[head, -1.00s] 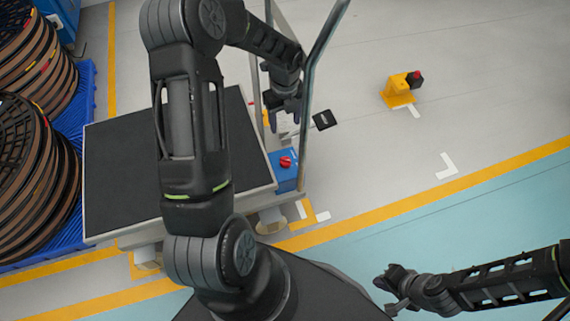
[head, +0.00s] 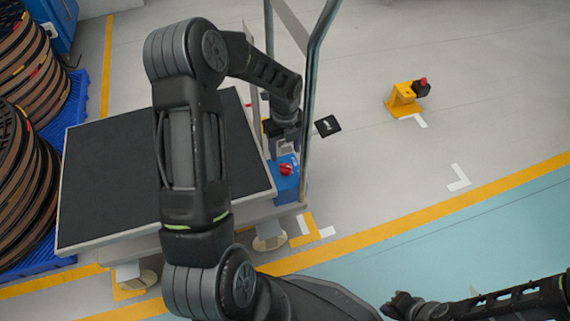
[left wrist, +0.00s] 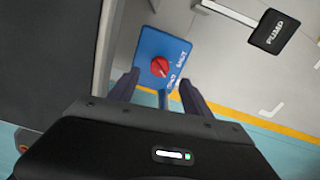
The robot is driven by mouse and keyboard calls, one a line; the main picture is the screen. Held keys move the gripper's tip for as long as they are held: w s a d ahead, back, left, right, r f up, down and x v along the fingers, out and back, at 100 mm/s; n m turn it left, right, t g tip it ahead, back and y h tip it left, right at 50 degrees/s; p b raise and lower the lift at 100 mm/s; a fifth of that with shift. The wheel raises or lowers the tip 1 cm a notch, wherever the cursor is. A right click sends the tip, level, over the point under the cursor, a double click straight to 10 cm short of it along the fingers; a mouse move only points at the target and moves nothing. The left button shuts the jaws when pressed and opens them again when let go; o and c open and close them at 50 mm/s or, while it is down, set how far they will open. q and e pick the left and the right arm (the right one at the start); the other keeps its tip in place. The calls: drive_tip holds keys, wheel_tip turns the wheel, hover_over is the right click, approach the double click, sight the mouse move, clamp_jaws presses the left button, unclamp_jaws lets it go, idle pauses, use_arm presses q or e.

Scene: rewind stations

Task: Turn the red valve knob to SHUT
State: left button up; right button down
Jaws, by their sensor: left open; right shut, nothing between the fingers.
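The red valve knob (head: 286,170) sits on a blue box (head: 287,190) at the right edge of the black-topped platform. In the left wrist view the knob (left wrist: 160,67) shows on a blue plate with white lettering. One label to its right seems to read SHUT; the other is hard to read. Which way the knob points is unclear. My left gripper (left wrist: 158,88) is open, its fingers on either side of the knob in the picture, apparently short of it. In the head view it is just behind the knob. My right gripper (head: 392,305) is shut and empty, away at lower right.
A grey upright rail (head: 312,95) stands close to the right of my left forearm. A black PUMP sign (head: 327,126) is beyond the box. A yellow post with a red button (head: 404,98) stands on open floor. Cable reels (head: 28,160) are at far left.

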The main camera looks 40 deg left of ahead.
sight(285, 165)
use_arm(q)
wheel_tip(285, 165, down, 8)
drive_tip(key=b, duration=0.3)
drive_tip(key=shift+r, duration=0.15)
clamp_jaws()
idle(0.5)
